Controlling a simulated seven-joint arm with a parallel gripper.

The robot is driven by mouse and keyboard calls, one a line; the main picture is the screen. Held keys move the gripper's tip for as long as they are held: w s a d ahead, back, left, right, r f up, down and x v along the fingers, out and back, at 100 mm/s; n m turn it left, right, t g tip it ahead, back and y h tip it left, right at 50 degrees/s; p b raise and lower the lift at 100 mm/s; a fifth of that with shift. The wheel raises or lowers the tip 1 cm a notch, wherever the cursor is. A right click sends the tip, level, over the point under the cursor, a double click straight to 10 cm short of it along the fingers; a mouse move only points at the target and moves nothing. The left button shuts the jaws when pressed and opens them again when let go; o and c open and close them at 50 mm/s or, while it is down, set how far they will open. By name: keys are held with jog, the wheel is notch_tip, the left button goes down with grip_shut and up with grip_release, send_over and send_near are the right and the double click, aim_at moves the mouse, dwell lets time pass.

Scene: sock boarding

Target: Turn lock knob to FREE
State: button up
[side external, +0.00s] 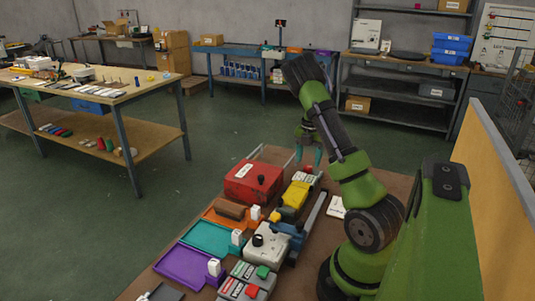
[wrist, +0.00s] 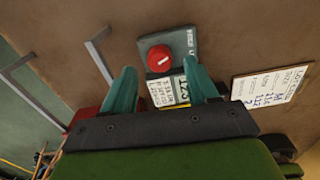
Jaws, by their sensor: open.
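A round red knob (wrist: 158,58) sits on a grey plate (wrist: 181,47) in the wrist view. A pale mark shows on the knob, but which setting it points to is too small to tell. Small lettering on the plate's right edge is not clearly readable. My gripper (wrist: 162,82) is open, its two teal fingers apart on either side of the knob's line and below it in the picture. Nothing is between the fingertips. In the side external view my gripper (side external: 308,157) points down above the far end of the bench, close over the knob area.
A label and number strip (wrist: 168,92) lies just below the knob. A written card (wrist: 270,85) lies to the right. A red box (side external: 252,184), a yellow block (side external: 295,194) and coloured trays (side external: 184,266) crowd the bench. A grey metal bar (wrist: 98,55) stands at left.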

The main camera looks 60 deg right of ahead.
aim_at(308, 166)
jog(key=shift+f, duration=1.5)
jog(key=c, duration=1)
jog(key=n, duration=0.4)
jog(key=shift+n, duration=0.4)
jog(key=shift+c, duration=0.2)
jog(key=o, duration=1)
jog(key=shift+o, duration=0.2)
notch_tip(308, 166, up, 17)
